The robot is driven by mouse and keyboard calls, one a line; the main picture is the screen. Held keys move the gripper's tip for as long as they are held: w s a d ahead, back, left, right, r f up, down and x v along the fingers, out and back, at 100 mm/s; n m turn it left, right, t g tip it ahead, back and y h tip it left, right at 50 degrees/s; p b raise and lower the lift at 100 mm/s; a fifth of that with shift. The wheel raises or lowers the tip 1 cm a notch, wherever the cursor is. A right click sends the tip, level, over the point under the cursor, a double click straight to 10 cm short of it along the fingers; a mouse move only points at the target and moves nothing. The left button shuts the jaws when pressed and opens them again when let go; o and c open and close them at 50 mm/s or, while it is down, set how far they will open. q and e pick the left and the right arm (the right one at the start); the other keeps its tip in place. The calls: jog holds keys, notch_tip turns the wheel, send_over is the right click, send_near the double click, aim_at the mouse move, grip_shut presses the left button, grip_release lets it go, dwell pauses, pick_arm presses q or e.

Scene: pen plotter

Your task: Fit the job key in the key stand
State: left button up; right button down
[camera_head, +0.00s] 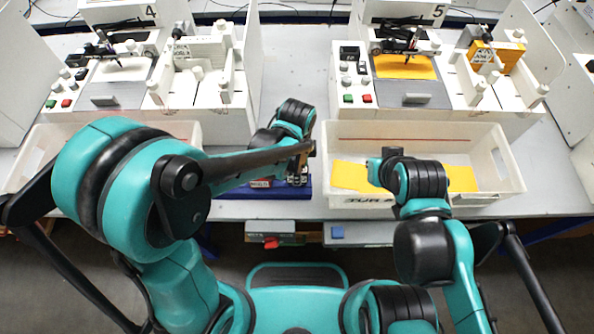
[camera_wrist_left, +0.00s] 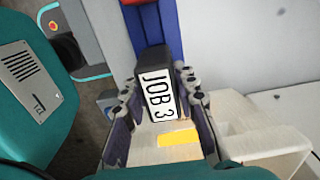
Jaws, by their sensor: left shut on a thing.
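The job key (camera_wrist_left: 157,92) is a black block with a white "JOB 3" label. My left gripper (camera_wrist_left: 158,95) is shut on it, one finger on each side. In the head view this gripper (camera_head: 299,168) is at the right end of the blue key stand (camera_head: 265,192), and my arm covers part of the stand. The blue stand also shows behind the key in the left wrist view (camera_wrist_left: 148,12); I cannot tell whether the key touches it. My right gripper (camera_head: 378,172) is over the white bin on the right; its fingers are hidden.
The white bin (camera_head: 505,165) on the right holds yellow sheets (camera_head: 350,177). Another white bin (camera_head: 185,132) is at the left. Plotter stations 4 (camera_head: 120,70) and 5 (camera_head: 405,68) stand behind. The grey table between the stations is clear.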

pick_arm(q)
jog(key=shift+f+b, duration=1.4)
jog(key=shift+f, duration=0.2)
jog(key=o, duration=1.2)
jog(key=shift+c, duration=0.2)
notch_tip(320, 180, up, 12)
jog(key=shift+r, duration=0.1)
jog(key=s+a+r+n+t, duration=0.1)
jog(key=s+a+n+t, duration=0.1)
jog(key=a+n, duration=0.7)
jog(key=s+a+r+n+t, duration=0.1)
jog(key=s+a+n+t, duration=0.2)
jog(key=a+n+t, duration=0.2)
jog(key=a+n, duration=0.3)
jog(key=n, duration=0.1)
jog(key=shift+a, duration=0.4)
